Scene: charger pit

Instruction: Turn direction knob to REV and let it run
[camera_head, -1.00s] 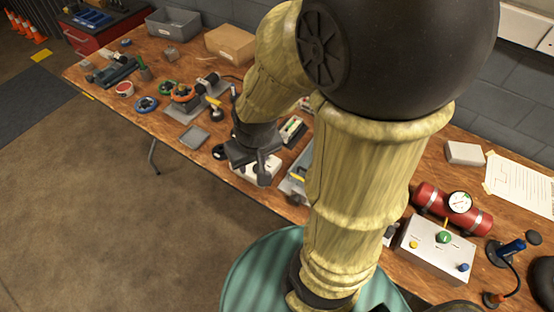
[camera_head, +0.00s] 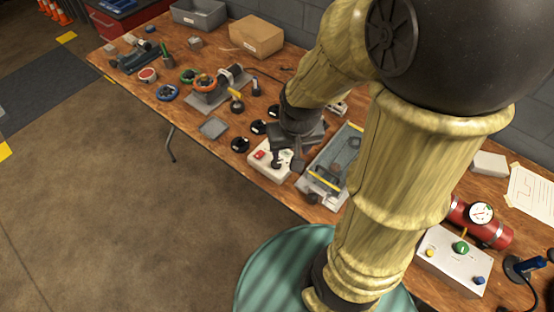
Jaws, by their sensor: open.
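A white control box (camera_head: 265,173) with a red switch (camera_head: 260,154) on its left part sits near the table's front edge. My gripper (camera_head: 287,164) is open, pointing down over the right part of this box. A small dark round part shows between or just behind the fingers; I cannot tell whether they touch it. The knob's markings and pointer cannot be read, and part of the box top is hidden by my gripper. A grey tray-like unit with a yellow bar (camera_head: 323,181) stands just right of the box.
Black round pieces (camera_head: 240,144) and a flat grey tray (camera_head: 213,128) lie left of the box. An orange handwheel unit (camera_head: 205,83) stands farther left. At right are another white box with a green knob (camera_head: 460,247) and a red cylinder with a gauge (camera_head: 497,233).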

